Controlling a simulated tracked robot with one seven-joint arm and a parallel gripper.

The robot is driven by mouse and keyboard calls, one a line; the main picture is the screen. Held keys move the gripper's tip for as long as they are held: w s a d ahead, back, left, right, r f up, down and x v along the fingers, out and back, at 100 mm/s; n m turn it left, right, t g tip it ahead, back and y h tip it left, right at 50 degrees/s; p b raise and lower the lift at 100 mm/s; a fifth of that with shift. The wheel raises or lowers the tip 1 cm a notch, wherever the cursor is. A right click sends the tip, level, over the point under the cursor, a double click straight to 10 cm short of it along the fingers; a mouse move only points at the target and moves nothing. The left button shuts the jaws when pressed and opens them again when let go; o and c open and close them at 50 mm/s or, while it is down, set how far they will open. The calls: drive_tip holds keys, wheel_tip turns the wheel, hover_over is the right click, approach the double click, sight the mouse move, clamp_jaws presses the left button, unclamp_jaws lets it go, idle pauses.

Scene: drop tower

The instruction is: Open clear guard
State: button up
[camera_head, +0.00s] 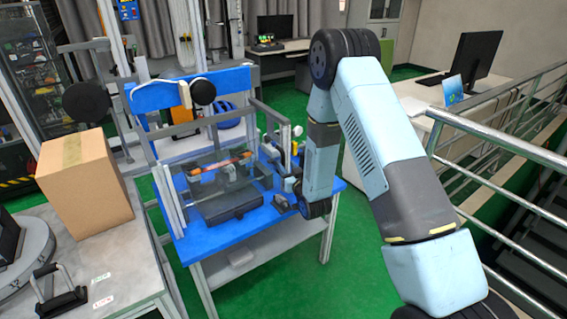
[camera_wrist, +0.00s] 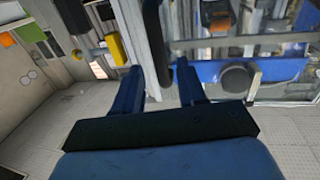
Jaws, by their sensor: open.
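The clear guard (camera_head: 212,165) is a see-through panel in a metal frame on the blue drop tower bench. Through it I see an orange-and-grey bar and a dark block. My arm reaches in from the right, and my gripper (camera_head: 287,193) is at the guard's right side, small and partly hidden by the arm. In the wrist view my gripper (camera_wrist: 162,82) has its two blue fingers apart. A black handle-like bar (camera_wrist: 152,45) and a pale upright post show between the fingers. I cannot tell whether they touch it.
A cardboard box (camera_head: 85,180) stands on a grey table (camera_head: 120,265) at the left. A metal railing (camera_head: 490,140) runs along the right, beside a desk with a monitor (camera_head: 472,62).

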sight(284, 163)
drive_tip(key=shift+x, duration=2.5)
clamp_jaws()
